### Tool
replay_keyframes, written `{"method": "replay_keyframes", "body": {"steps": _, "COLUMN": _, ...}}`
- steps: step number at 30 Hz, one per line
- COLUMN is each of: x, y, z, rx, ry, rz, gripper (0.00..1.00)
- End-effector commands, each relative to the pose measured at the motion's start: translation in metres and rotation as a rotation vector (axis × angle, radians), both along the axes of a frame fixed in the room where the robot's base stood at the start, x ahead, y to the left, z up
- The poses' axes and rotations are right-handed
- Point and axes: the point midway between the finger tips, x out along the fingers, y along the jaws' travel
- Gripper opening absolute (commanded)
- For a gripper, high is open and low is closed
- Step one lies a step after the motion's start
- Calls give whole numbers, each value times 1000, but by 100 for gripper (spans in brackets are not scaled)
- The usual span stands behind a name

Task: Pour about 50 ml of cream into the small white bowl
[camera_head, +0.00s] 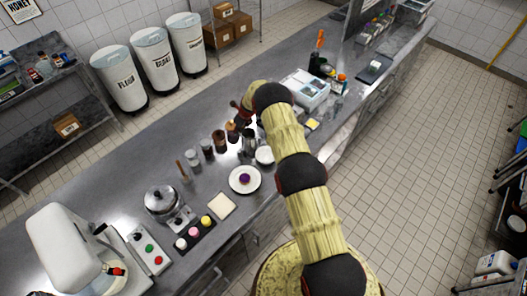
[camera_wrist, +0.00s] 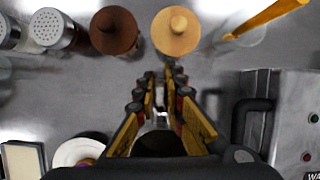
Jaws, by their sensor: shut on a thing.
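The small white bowl (camera_head: 265,155) sits on the steel counter, just beyond the plate and partly behind my arm. My gripper (camera_wrist: 160,82) points down over the counter, its fingers close together. In the head view a grey metal jug (camera_head: 248,142) stands below my wrist, beside the bowl and to its left. My gripper is shut on it, as far as I can tell. The jug looks upright; its contents are hidden. In the wrist view the fingers and dark palm hide most of what is held, and I cannot make out the bowl.
A white plate (camera_head: 245,180) with a purple item lies in front of the bowl. Several jars and shakers, including a wooden-topped one (camera_wrist: 177,32), line up behind the gripper. A grey appliance (camera_wrist: 283,115) stands right in the wrist view. A pot (camera_head: 160,200) stands left.

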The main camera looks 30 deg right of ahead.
Motion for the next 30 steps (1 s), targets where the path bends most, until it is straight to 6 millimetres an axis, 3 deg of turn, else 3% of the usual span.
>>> {"method": "replay_keyframes", "body": {"steps": 6, "x": 0, "y": 0, "z": -15, "rx": 0, "ry": -1, "rz": -1, "gripper": 0}}
{"method": "replay_keyframes", "body": {"steps": 15, "x": 0, "y": 0, "z": -15, "rx": 1, "ry": -2, "rz": 1, "gripper": 0}}
{"method": "replay_keyframes", "body": {"steps": 30, "x": -14, "y": -7, "z": 20, "rx": 70, "ry": -159, "rz": 3, "gripper": 0}}
